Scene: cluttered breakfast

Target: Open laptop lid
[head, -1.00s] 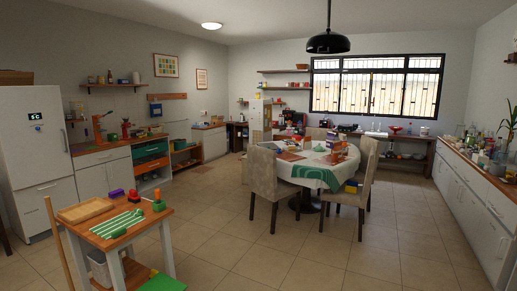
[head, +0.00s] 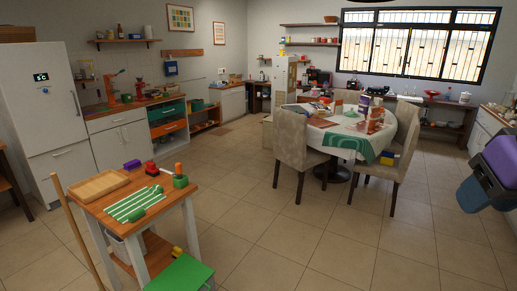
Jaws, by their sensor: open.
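I cannot make out a laptop for certain in the head view. A round dining table (head: 318,123) with a white cloth stands right of the middle, crowded with small boxes, papers and jars. The things on it are too small and overlapping to tell whether one is a laptop. My gripper's fingers are not in view. A dark part with purple and blue panels shows at the right edge and looks like part of my arm.
Chairs (head: 300,150) stand around the table. A small wooden trolley (head: 95,210) with a green stool (head: 180,275) is at front left. A fridge (head: 45,105) and counters line the left wall; another counter (head: 485,130) is at right. The tiled floor (head: 290,235) between is clear.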

